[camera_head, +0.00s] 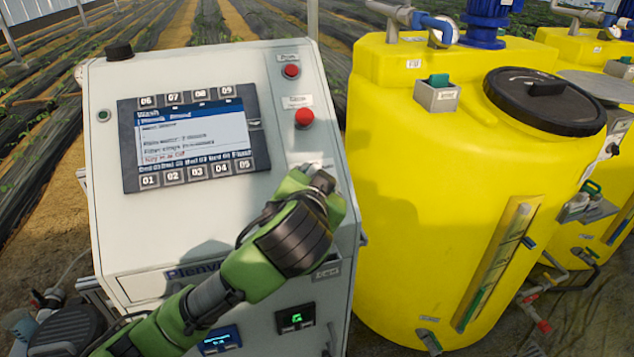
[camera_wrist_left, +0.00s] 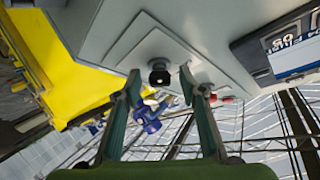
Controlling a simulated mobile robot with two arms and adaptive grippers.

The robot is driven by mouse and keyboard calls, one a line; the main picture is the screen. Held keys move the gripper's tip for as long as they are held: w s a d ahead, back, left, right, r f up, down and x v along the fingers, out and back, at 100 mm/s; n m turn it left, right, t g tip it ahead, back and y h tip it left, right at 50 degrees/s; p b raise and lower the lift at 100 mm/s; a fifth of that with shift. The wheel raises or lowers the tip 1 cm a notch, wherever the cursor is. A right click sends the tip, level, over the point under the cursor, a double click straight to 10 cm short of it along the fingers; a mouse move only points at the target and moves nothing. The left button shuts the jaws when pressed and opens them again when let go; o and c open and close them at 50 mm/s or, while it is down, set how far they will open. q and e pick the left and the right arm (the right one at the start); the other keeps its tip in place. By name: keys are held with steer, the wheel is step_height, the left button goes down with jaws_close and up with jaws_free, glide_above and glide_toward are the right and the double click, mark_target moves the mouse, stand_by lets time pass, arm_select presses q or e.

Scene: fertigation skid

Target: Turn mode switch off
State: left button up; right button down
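The mode switch appears to be the round black knob (camera_wrist_left: 160,72) on a light plate of the grey cabinet face in the left wrist view. My left gripper (camera_wrist_left: 159,78) is open there, with one finger on each side of the knob and visible gaps between. Whether the fingertips touch the panel cannot be told. In the head view, my left gripper (camera_head: 322,182) is at the right part of the control cabinet (camera_head: 215,235), below two red buttons, and hides the knob. My right gripper is not in view.
A display with keys (camera_head: 195,135) is left of my gripper. Red buttons (camera_head: 291,71) and (camera_head: 304,117) sit above it. A yellow tank (camera_head: 420,200) stands close to the cabinet's right side. Small meters (camera_head: 296,318) are low on the cabinet.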

arm_select(q)
steer(key=v, duration=1.2)
steer(key=shift+r, duration=0.1)
